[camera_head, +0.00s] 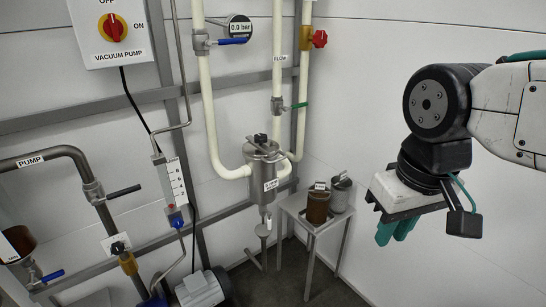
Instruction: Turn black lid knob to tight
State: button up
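A black knob (260,138) sits on top of the lid of a small steel vessel (262,182). The vessel hangs on the wall frame in the middle of the head view, with a white label on its front. Whether the lid is tight cannot be told. My gripper (394,232) is at the right, well apart from the knob, with its green fingers pointing down. Nothing shows between the fingers. They are seen at an angle and partly overlap, so their opening cannot be judged.
A small metal table (303,217) stands right of the vessel, holding a brown container (318,206) and a grey container (341,193). Cream pipes (206,100) run beside the vessel. A green-handled valve (296,106) sits above it. Open space lies between gripper and vessel.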

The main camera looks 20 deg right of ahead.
aim_at(260, 138)
jog(key=i, duration=0.85)
jog(key=u, duration=0.1)
